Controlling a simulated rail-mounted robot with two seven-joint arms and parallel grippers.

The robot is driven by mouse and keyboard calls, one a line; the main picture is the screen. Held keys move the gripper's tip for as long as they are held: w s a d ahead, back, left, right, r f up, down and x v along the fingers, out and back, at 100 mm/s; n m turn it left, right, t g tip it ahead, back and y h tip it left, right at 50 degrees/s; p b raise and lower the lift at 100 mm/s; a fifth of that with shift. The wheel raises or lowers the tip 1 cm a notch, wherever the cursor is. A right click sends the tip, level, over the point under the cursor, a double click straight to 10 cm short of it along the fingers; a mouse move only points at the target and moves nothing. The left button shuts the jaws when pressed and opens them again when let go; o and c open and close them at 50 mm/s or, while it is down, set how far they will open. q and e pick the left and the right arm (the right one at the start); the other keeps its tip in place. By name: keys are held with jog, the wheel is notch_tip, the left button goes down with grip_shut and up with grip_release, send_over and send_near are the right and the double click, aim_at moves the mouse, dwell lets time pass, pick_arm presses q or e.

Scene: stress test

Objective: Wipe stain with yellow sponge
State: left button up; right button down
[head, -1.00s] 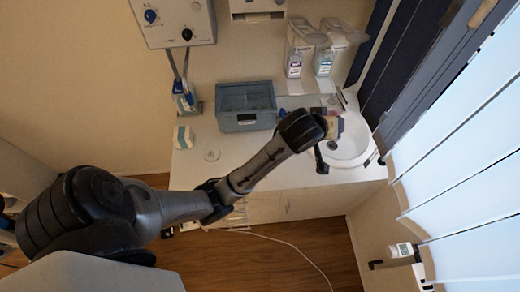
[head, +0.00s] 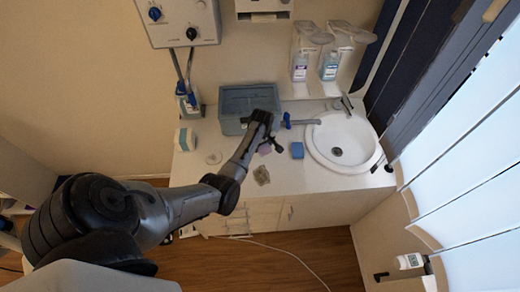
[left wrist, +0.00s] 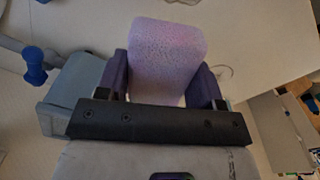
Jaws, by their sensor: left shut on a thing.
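My left gripper (head: 267,146) is over the white counter, left of the sink. It is shut on a lilac sponge-like block (left wrist: 165,55), which sits between the two dark fingers in the left wrist view. The block looks lilac, not yellow, and only a small part of it (head: 264,151) shows in the head view. A mottled olive-brown patch (head: 261,175), which looks like the stain, lies on the counter just below the gripper in the picture. I cannot tell whether the block touches the counter. My right gripper is not in view.
A blue block (head: 297,151) lies beside the white sink (head: 342,140). A grey-blue bin (head: 247,100) stands behind the gripper, with a blue-handled tool (head: 287,120) beside it. A white-and-teal item (head: 186,139) is at the counter's left. The counter front (head: 300,183) is clear.

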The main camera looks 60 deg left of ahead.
pick_arm(q)
jog(key=shift+s+f, duration=0.25)
jog(key=shift+f, duration=0.25)
jog(key=shift+s+f, duration=0.2)
jog(key=shift+f, duration=0.25)
jog(key=shift+f+b, duration=0.25)
jog(key=shift+b, duration=0.05)
notch_tip(320, 180, down, 5)
jog(key=b, duration=0.5)
jog(key=shift+r, duration=0.2)
jog(key=shift+r, duration=0.1)
